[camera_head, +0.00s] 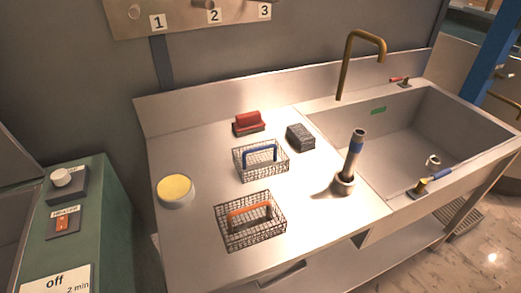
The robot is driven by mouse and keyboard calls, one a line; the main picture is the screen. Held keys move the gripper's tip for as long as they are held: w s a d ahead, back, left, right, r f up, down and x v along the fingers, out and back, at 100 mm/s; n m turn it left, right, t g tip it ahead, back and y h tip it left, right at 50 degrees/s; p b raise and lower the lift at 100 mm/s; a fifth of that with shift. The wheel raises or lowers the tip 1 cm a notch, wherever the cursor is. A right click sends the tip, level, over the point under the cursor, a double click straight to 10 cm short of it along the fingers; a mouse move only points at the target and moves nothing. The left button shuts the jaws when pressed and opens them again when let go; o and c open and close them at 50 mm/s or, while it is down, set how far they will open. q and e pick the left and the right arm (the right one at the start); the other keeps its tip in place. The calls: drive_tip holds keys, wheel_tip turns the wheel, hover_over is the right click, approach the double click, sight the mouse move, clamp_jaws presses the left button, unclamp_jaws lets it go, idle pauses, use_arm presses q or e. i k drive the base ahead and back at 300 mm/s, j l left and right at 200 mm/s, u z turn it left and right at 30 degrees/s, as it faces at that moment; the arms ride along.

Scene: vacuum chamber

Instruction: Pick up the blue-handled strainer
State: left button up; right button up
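The blue-handled strainer (250,168) is a wire-mesh basket with a blue arched handle. It stands upright on the metal counter (200,238), near the middle of the head view. A similar wire basket with an orange-brown handle (262,240) stands in front of it, apart from it. Neither my left nor my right gripper shows in the head view.
A red-handled block (247,122) and a dark grey block (300,137) lie behind the strainer. A yellow-topped round container (175,190) stands left. An upright metal cylinder (352,162) stands right, beside the sink (445,125) with its brass tap (344,72). A green heater cabinet (85,225) is at left.

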sight(245, 169)
drive_tip(key=l+u, duration=0.3)
drive_tip(key=l, duration=0.25)
drive_tip(key=l+u, duration=0.35)
drive_tip(key=l, duration=0.2)
drive_tip(key=k+l+u, duration=0.15)
drive_tip(key=l+u, duration=0.15)
drive_tip(key=l, duration=0.2)
